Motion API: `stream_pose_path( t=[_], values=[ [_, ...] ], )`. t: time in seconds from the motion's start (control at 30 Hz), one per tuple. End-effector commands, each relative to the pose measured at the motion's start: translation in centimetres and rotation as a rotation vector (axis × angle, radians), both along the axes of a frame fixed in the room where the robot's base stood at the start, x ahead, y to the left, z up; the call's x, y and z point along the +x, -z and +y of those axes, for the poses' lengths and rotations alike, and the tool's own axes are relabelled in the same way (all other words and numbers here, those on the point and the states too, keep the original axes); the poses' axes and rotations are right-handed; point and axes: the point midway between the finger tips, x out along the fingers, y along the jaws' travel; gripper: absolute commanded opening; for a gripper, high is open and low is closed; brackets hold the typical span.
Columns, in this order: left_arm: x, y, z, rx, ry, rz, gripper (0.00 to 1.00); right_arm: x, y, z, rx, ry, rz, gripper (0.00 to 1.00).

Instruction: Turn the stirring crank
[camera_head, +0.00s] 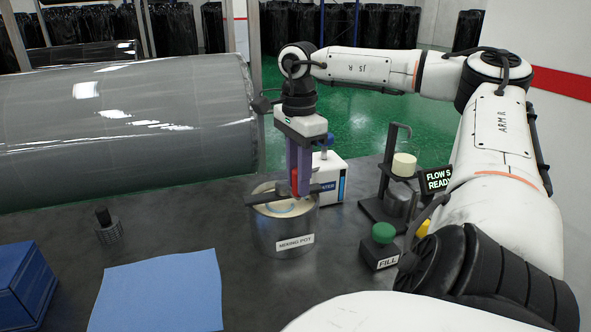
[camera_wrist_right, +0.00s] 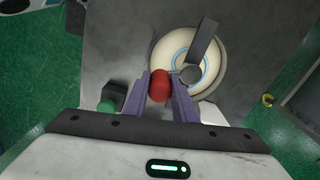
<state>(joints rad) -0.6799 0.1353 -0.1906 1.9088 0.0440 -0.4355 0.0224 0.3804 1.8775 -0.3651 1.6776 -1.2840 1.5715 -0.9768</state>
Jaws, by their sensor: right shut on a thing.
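The stirring crank has a red knob (camera_head: 294,182) and a dark arm (camera_head: 265,198) lying across the top of the mixing pot (camera_head: 283,236). The pot is a steel cylinder labelled "MIXING POT" with pale contents. My right gripper (camera_head: 300,180) points down over the pot, its purple fingers shut on the red knob. In the right wrist view the red knob (camera_wrist_right: 159,86) sits between both fingers (camera_wrist_right: 160,92), and the crank arm (camera_wrist_right: 203,45) reaches toward the upper right over the pot (camera_wrist_right: 163,42). My left gripper is not in view.
A white box labelled "WATER" (camera_head: 329,178) stands just behind the pot. A green "FILL" button (camera_head: 383,234) and a dark dispenser stand (camera_head: 381,207) are to its right.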

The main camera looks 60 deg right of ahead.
Motion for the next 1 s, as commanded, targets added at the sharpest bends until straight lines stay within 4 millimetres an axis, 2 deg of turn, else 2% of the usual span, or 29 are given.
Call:
stream_pose_path(
  t=[0.4, 0.87, 0.9, 1.0],
  values=[
    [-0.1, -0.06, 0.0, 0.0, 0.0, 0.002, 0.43, -0.06, -0.2, -0.89, -0.005, -0.143, -0.002, 0.0],
    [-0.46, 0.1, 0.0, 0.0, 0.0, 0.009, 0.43, -0.06, -0.21, -0.97, -0.005, -0.153, -0.003, 0.0],
    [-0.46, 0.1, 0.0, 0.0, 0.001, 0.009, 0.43, -0.06, -0.21, -0.97, -0.005, -0.152, -0.003, 0.29],
    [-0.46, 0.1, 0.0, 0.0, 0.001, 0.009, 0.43, -0.06, -0.17, -0.94, -0.005, -0.153, -0.002, 0.43]
  ],
)
